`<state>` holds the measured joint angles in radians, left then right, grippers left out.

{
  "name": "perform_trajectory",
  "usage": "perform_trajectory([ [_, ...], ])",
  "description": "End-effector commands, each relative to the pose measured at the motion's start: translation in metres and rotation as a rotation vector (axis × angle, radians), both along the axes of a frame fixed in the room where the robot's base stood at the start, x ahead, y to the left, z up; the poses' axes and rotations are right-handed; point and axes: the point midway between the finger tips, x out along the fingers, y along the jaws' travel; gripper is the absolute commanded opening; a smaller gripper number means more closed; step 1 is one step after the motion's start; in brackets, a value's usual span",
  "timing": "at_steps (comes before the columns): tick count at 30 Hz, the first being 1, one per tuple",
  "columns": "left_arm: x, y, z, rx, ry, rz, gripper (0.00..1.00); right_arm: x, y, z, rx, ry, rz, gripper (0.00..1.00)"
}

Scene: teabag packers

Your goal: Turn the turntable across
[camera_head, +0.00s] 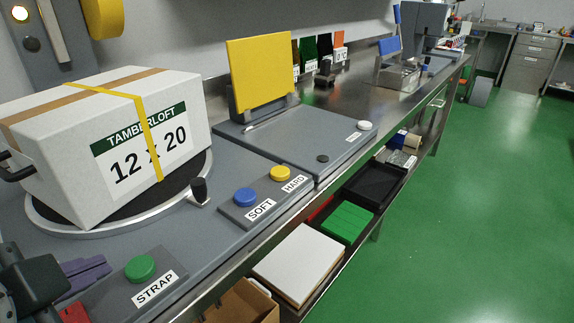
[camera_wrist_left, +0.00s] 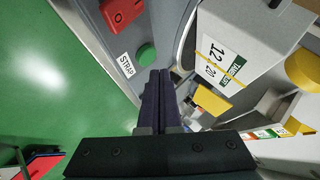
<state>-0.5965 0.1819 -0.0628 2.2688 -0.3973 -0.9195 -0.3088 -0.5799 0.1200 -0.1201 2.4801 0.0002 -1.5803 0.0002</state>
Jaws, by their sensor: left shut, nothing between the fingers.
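The turntable (camera_head: 95,232) is a dark disc with a silver rim, set in the grey bench top. A black knob (camera_head: 199,188) stands on a tab at its right edge. A white carton (camera_head: 75,165) marked TAMBERLOFT 12 x 20 sits on it, with a yellow strap around it and brown tape on top. The carton also shows in the left wrist view (camera_wrist_left: 235,45). My left gripper (camera_head: 105,268), with purple fingers, is shut and empty, in front of the turntable beside the green STRAP button. Its fingers show in the left wrist view (camera_wrist_left: 160,75). My right gripper is out of view.
The green STRAP button (camera_head: 140,268), blue SOFT button (camera_head: 245,197) and yellow HARD button (camera_head: 279,173) stand up along the bench's front. A yellow panel (camera_head: 262,75) stands behind. In the left wrist view a red switch box (camera_wrist_left: 122,14) is near the STRAP button.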

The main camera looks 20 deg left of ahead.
Motion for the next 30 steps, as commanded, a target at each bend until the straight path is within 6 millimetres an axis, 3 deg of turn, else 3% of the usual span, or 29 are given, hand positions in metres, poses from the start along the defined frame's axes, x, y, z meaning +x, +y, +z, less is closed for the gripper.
perform_trajectory([
  [1, 0.007, 0.005, -0.011, 0.080, -0.034, -0.053, 0.00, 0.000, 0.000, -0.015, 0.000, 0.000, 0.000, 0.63],
  [6, 0.029, 0.010, -0.018, 0.356, -0.149, -0.266, 0.00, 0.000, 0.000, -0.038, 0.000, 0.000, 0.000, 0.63],
  [12, 0.041, 0.000, -0.021, 0.572, -0.225, -0.460, 0.00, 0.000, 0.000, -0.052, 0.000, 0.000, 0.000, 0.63],
  [19, 0.060, 0.000, -0.024, 0.598, -0.238, -0.487, 0.00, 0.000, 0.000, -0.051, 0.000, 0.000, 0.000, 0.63],
  [30, 0.131, 0.012, -0.047, 0.596, -0.237, -0.481, 0.00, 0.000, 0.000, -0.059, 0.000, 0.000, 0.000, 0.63],
])
